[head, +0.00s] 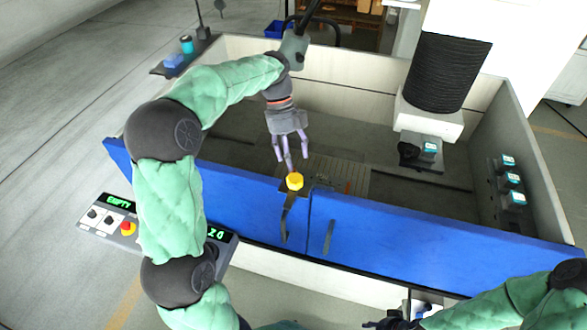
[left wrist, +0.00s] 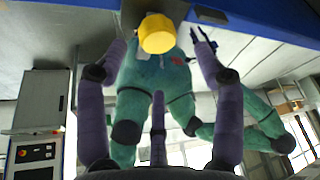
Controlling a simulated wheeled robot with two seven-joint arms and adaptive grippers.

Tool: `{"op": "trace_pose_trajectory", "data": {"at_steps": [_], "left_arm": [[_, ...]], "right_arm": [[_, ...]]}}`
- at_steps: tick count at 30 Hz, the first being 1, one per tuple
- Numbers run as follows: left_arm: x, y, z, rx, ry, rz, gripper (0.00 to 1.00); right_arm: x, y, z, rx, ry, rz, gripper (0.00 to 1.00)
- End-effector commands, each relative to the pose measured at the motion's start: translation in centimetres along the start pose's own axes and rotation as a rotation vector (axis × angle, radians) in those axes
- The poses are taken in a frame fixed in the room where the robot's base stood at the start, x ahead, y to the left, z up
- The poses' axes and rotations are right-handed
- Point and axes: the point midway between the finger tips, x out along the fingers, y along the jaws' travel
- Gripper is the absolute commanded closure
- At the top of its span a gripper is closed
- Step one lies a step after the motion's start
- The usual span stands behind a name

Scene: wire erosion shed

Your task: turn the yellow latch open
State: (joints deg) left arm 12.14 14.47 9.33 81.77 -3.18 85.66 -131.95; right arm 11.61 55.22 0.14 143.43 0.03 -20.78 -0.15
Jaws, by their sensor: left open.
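The yellow latch (head: 294,181) is a small knob at the top edge of the blue door panels, near the seam between them. My left gripper (head: 290,162) has purple fingers pointing down, just above and behind the knob. In the left wrist view the yellow latch (left wrist: 157,33) shows between the spread fingertips of my left gripper (left wrist: 160,55), with a visible gap on both sides. The gripper is open and holds nothing. Part of my right gripper (head: 393,321) shows at the bottom edge; its fingers are too cut off to read.
The blue doors (head: 400,238) front an open-topped tank with pale walls (head: 490,130). A dark handle (head: 328,237) is right of the seam. A black bellows column (head: 445,72) stands inside at the back right. A control panel (head: 105,217) is at the left front.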

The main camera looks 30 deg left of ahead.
Motion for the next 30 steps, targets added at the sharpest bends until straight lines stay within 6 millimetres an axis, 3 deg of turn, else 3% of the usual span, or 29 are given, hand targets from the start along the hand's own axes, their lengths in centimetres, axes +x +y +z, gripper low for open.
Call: {"op": "trace_pose_trajectory", "data": {"at_steps": [4,11,30], "left_arm": [[-2.8,-0.1,0.0,0.001,-0.002,-0.003,0.32],[-5.3,-0.1,-0.1,0.001,-0.001,-0.002,0.32],[-5.8,-0.1,-0.1,0.001,0.000,0.000,0.32]], "right_arm": [[0.0,0.0,0.0,0.000,0.000,0.000,0.60],[0.0,0.0,0.0,0.000,0.000,0.000,0.60],[-0.1,0.0,0.0,0.000,0.000,0.000,0.60]]}}
